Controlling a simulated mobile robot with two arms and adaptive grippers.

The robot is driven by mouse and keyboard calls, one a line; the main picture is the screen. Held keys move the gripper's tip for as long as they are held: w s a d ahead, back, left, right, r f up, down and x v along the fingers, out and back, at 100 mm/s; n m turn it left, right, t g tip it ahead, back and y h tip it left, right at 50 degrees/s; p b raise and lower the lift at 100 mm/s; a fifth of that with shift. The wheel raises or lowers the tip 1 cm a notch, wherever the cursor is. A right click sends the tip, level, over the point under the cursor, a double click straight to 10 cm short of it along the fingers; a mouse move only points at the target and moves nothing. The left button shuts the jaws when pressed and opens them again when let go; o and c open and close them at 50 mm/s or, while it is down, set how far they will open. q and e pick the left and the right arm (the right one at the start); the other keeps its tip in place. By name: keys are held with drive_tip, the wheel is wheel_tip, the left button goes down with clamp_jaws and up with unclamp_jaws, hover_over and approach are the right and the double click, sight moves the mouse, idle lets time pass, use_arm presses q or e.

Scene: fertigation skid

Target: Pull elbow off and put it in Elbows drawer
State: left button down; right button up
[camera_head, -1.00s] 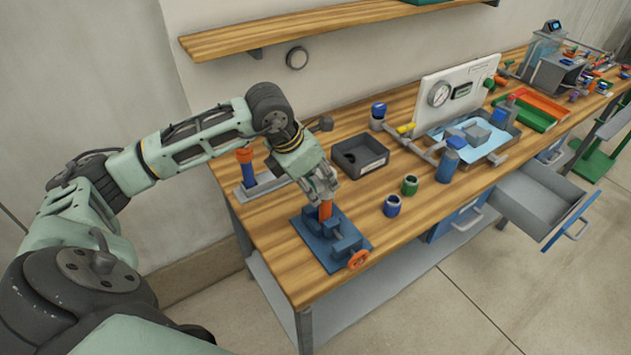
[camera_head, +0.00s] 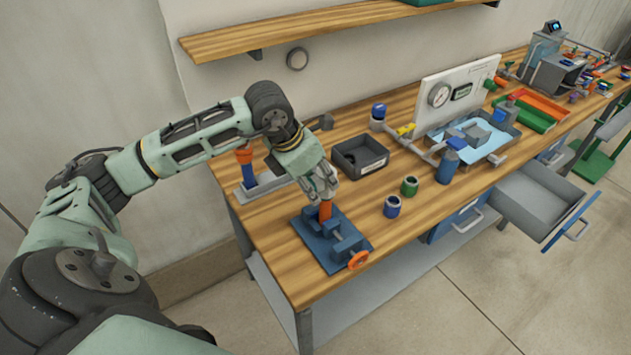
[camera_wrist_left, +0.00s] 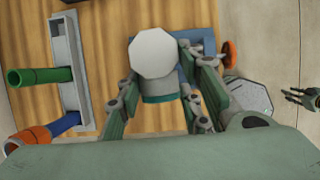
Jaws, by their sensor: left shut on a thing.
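My left gripper (camera_head: 323,191) is over the blue vise (camera_head: 338,246), at the top of an orange pipe (camera_head: 325,211) that stands upright in it. In the left wrist view, a pale grey piece with a teal collar (camera_wrist_left: 153,56), apparently the elbow, sits between the fingers of my left gripper (camera_wrist_left: 168,85), which are shut on it. The fingers hide it in the head view. An open grey drawer (camera_head: 575,222) juts from the bench's front at right; I see no readable label. My right gripper (camera_wrist_left: 302,99) shows small at the right edge of the wrist view.
A black bin (camera_head: 362,168) stands behind the vise. A blue fitting (camera_head: 392,207) and a green one (camera_head: 409,186) stand right of it. A grey rack with an upright pipe (camera_head: 246,166) is at left. A gauge panel (camera_head: 452,92) and a water tray stand farther right.

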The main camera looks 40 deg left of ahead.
use_arm(q)
drive_tip(key=shift+r+p, duration=1.4)
drive_tip(key=shift+r, duration=1.55)
drive_tip(key=shift+f, duration=0.1)
drive_tip(key=shift+s+d+f+m, duration=0.15)
drive_tip(key=shift+d+m, duration=0.05)
drive_tip(key=shift+m, duration=0.1)
drive_tip(key=s+d+f+m+g+b, duration=0.2)
drive_tip(key=s+d+m+g, duration=0.1)
drive_tip(key=m, duration=0.7)
drive_tip(key=s+d+f+m+g+y+b, duration=0.1)
drive_tip(key=s+d+f+m+g+b, duration=0.1)
drive_tip(key=s+d+m, duration=0.4)
drive_tip(key=s+d+f+m+g+b, duration=0.2)
drive_tip(key=s+d+m+g+b, duration=0.1)
drive_tip(key=m, duration=1.2)
drive_tip(key=shift+s+d+f+g+y, duration=0.4)
drive_tip(key=shift+s+d, duration=0.25)
drive_tip(key=shift+s, duration=0.25)
drive_tip(key=shift+r, duration=0.1)
